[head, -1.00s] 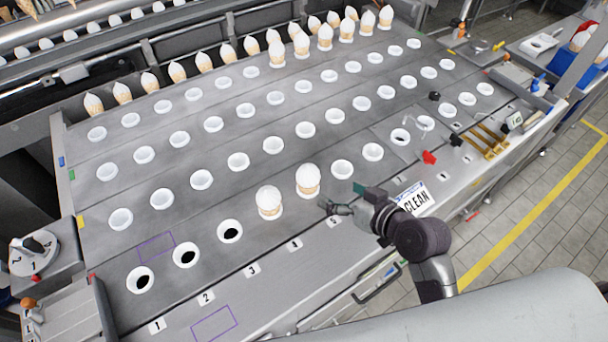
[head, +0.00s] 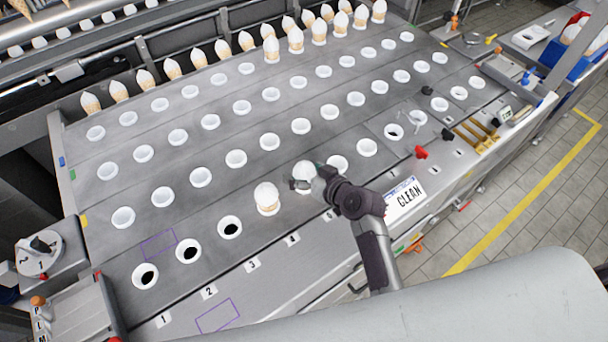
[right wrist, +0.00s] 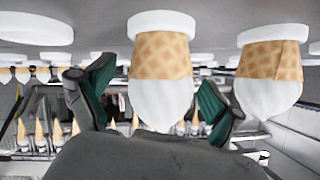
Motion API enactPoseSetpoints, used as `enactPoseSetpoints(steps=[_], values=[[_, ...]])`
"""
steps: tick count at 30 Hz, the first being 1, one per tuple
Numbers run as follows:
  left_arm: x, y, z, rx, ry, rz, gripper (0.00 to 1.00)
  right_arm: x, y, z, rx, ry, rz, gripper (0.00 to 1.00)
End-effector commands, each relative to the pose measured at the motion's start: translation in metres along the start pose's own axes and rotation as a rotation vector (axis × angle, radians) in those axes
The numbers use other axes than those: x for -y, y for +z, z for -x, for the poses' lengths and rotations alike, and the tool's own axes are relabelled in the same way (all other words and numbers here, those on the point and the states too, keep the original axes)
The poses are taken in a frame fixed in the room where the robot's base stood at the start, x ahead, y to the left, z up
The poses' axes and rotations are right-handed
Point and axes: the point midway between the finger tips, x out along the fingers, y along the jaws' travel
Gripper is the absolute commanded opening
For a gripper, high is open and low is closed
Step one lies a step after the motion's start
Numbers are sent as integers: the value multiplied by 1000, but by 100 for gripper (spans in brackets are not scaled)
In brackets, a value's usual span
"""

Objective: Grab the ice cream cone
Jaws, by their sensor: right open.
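Two ice cream cones with white tops stand upright in holders in the front row. One cone (head: 304,170) is partly hidden by my right gripper (head: 298,184); the other cone (head: 266,197) stands just left of it. In the right wrist view, which is upside down, the first cone (right wrist: 160,60) shows between the open green-padded fingers of the right gripper (right wrist: 156,82), with gaps visible on both sides. The second cone (right wrist: 270,68) is outside the fingers, to the right. My left gripper is not in view.
The grey counter (head: 110,240) holds rows of mostly empty white holders. More cones (head: 295,40) stand along the back. A CLEAN sign (head: 404,197), a red knob (head: 421,152) and a black knob (head: 448,134) are to the right.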

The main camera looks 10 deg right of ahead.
Motion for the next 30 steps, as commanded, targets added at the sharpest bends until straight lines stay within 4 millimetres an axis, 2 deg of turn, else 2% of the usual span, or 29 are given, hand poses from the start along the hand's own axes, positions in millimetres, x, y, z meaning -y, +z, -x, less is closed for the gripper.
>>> enactPoseSetpoints(steps=[4,13,23,26,30], values=[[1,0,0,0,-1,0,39,0,0,0,0,0,0,92],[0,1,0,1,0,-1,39,0,0,0,0,0,0,43],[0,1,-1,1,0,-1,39,0,-4,2,-3,0,1,43],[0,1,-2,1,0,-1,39,3,-14,7,-5,-1,4,43],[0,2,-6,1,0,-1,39,11,-38,19,-8,-1,5,43]])
